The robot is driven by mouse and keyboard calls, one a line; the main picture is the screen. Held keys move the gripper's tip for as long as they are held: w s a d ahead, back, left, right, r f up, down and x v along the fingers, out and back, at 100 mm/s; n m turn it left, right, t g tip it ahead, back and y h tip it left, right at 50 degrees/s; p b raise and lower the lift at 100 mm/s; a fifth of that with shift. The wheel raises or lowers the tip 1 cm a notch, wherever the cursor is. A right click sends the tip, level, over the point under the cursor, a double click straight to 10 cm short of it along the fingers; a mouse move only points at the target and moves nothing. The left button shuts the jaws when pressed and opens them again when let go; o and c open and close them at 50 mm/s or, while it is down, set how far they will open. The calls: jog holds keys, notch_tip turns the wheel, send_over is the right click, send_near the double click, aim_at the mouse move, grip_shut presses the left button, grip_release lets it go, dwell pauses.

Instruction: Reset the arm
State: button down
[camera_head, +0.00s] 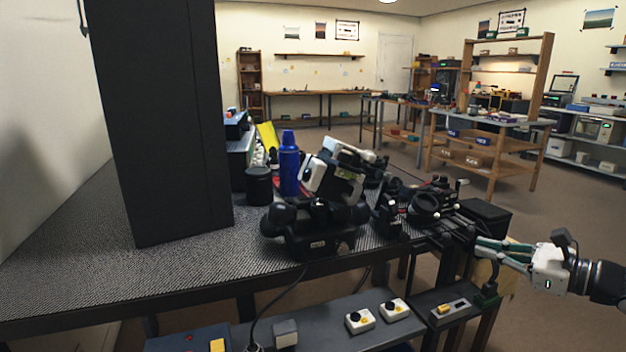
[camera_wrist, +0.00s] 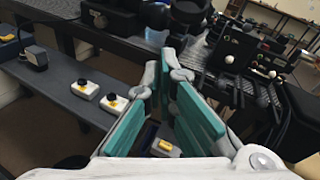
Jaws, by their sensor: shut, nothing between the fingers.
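My gripper (camera_head: 482,247) is at the right of the head view, with the arm coming in from the right edge. Its green-padded fingers point left, close to the right end of the bench equipment. In the wrist view my gripper (camera_wrist: 163,70) points forward, its fingers shut with nothing between the tips. A grey box with a yellow switch (camera_wrist: 165,145) shows low between the finger pads. I cannot tell whether the fingertips touch anything.
A black optical assembly (camera_head: 420,208) and a black binocular device (camera_head: 315,225) stand on the textured bench (camera_head: 60,270). A blue bottle (camera_head: 289,165) stands behind. A lower grey shelf holds white knob boxes (camera_head: 360,320). Open floor (camera_head: 560,205) lies beyond, at right.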

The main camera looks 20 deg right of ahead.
jog(key=s+a+r+n+g+y, duration=0.1)
jog(key=s+a+r+n+g, duration=0.15)
jog(key=a+n+g, duration=0.8)
jog(key=s+a+r+n+g+y, duration=0.15)
jog(key=s+a+n, duration=0.25)
jog(key=a, duration=1.3)
jog(key=s+a+n+g+h, duration=0.2)
jog(key=s+a+n, duration=0.1)
jog(key=s, duration=0.3)
jog(key=s+a+n+g+h, duration=0.1)
jog(key=s+a+n+h, duration=0.1)
jog(key=s+a+n, duration=0.3)
jog(key=s+d+n+h, duration=0.5)
jog(key=s+n, duration=0.1)
jog(key=s, duration=0.4)
notch_tip(320, 180, up, 27)
jog(key=d+t+p, duration=0.1)
jog(key=t+p, duration=0.3)
jog(key=p, duration=2.2)
jog(key=shift+w+d+h, duration=0.15)
jog(key=shift+d+h, duration=0.1)
jog(key=shift+h, duration=0.1)
